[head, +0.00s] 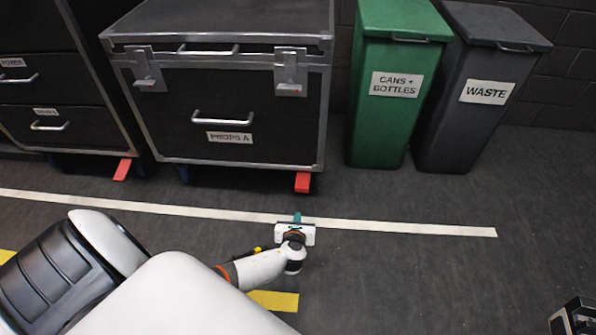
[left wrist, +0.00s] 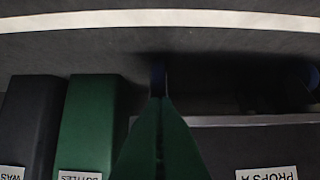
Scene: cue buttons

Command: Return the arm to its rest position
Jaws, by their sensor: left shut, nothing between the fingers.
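My left arm (head: 262,268) reaches in from the lower left of the head view, out over the dark floor. My left gripper (head: 297,218) is at its end, by the white floor line, with its teal fingers pointing toward the cases. In the left wrist view the green fingers (left wrist: 158,92) are together and hold nothing. They are apart from the cases and bins. My right gripper is not seen in either view.
A black case labelled PROPS A (head: 275,138) stands ahead, with a drawer unit (head: 75,88) to its left. A green bin (head: 383,135) and a grey waste bin (head: 450,135) stand right of it. A dark metal-edged object (head: 575,318) is cut off at lower right. Floor between is clear.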

